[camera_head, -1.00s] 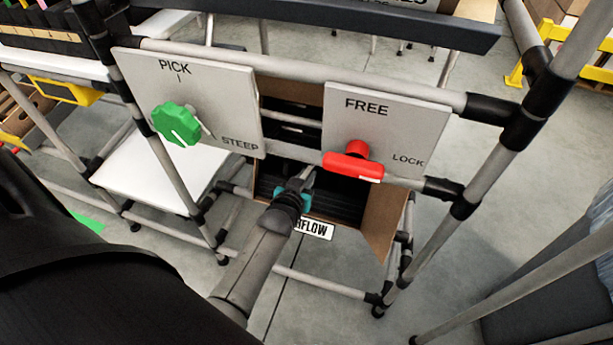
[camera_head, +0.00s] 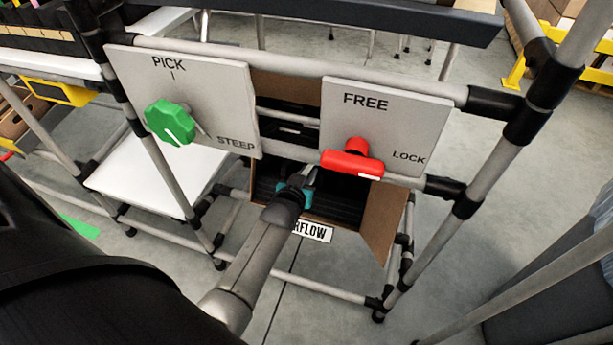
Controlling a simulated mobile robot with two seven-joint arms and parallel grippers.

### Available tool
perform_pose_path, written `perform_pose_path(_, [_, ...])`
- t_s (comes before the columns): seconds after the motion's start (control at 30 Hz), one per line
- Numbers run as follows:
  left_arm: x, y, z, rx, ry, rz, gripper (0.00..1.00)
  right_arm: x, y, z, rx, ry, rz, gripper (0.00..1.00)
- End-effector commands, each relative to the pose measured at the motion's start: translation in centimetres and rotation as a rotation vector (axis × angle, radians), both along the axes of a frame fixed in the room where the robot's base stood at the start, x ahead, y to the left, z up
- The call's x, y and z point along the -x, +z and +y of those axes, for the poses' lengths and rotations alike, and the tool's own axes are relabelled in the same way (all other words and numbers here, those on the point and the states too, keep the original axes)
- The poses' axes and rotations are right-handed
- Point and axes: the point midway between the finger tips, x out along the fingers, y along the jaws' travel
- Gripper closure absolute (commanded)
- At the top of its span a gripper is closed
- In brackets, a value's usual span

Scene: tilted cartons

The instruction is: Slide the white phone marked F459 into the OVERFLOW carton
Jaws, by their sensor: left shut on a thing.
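The OVERFLOW carton (camera_head: 383,222) is brown cardboard, open toward me, low in the rack behind two panels. Its label (camera_head: 313,232) is partly covered by my arm and reads "RFLOW". Dark, ridged contents show inside. My left gripper (camera_head: 308,180), with teal parts near its fingers, reaches in at the carton's open front, between the panels. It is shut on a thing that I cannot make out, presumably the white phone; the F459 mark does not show. The fingertips are hard to see against the dark inside. My right gripper is not in view.
A left panel with a green knob (camera_head: 169,122) reads PICK and STEEP. A right panel with a red handle (camera_head: 352,161) reads FREE and LOCK; the handle hangs close to my gripper. Grey rack tubes (camera_head: 490,155) frame the opening. A white shelf (camera_head: 150,172) is at left.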

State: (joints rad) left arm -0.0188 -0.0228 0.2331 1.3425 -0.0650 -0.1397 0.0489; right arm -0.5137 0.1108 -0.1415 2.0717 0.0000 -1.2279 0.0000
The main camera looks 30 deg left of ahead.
Motion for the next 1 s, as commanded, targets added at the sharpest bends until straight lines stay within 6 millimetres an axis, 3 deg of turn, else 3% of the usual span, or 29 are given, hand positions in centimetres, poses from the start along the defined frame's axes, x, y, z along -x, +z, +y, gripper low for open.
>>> perform_pose_path(0.5, [-0.2, 0.0, 0.1, 0.0, 0.0, -0.002, 1.0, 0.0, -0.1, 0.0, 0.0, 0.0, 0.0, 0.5])
perform_pose_path(1.0, [-1.6, -1.0, 0.4, 0.0, 0.0, -0.002, 1.0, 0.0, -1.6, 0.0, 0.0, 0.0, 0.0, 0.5])
